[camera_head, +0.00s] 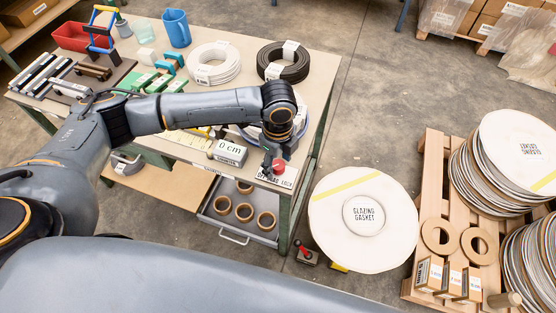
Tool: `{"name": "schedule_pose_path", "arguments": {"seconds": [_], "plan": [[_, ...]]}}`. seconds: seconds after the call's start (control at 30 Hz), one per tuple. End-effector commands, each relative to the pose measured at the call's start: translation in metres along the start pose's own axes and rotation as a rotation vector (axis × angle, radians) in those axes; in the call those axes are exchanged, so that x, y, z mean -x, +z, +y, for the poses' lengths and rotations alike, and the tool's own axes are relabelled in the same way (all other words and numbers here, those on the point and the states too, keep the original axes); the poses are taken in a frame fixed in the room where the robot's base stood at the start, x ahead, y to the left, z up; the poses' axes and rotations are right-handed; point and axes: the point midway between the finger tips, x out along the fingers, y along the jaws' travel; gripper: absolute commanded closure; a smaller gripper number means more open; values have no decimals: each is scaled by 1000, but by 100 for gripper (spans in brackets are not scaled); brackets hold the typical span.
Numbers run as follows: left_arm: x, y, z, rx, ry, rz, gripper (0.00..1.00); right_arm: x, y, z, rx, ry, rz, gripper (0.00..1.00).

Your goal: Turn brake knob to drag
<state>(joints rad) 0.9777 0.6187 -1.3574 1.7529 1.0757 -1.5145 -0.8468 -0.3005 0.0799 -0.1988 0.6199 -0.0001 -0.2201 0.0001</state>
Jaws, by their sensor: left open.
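The brake knob (279,166) is a small red piece on a pale plate (275,177) at the front right corner of the workbench. The plate carries lettering that seems to include OFF, DRAG and LOCK, partly too small to read. My left arm reaches across the bench from the left and bends down at the wrist. My left gripper (270,160) is open, pointing down right at the knob, and partly hides it. I cannot tell whether its fingers touch the knob, or which word the knob points to. My right gripper is out of view.
A grey box reading 0 cm (230,152) stands just left of the plate. Cable coils (214,63), a blue jug (176,28) and tools lie on the bench (318,78). An open drawer (236,232) holds rings. A large round gasket disc (320,215) and a loaded pallet (433,165) are at right.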

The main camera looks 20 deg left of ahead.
Motion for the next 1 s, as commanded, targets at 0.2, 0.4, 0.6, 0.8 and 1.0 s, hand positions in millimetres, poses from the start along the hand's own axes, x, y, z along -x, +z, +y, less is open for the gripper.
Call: {"name": "schedule_pose_path", "arguments": {"seconds": [0.2, 0.4, 0.6, 0.8, 1.0], "plan": [[0, 0, 0, 0, 0, 0, 49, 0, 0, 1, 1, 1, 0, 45], [0, 0, 0, 0, 0, 0, 89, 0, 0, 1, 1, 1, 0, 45], [1, 0, 0, 5, 1, 0, 97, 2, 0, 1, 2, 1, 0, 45], [3, 0, 1, 56, 4, 1, 97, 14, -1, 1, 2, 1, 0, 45], [6, -1, 1, 179, 5, 2, 97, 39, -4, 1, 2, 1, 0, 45]]}}
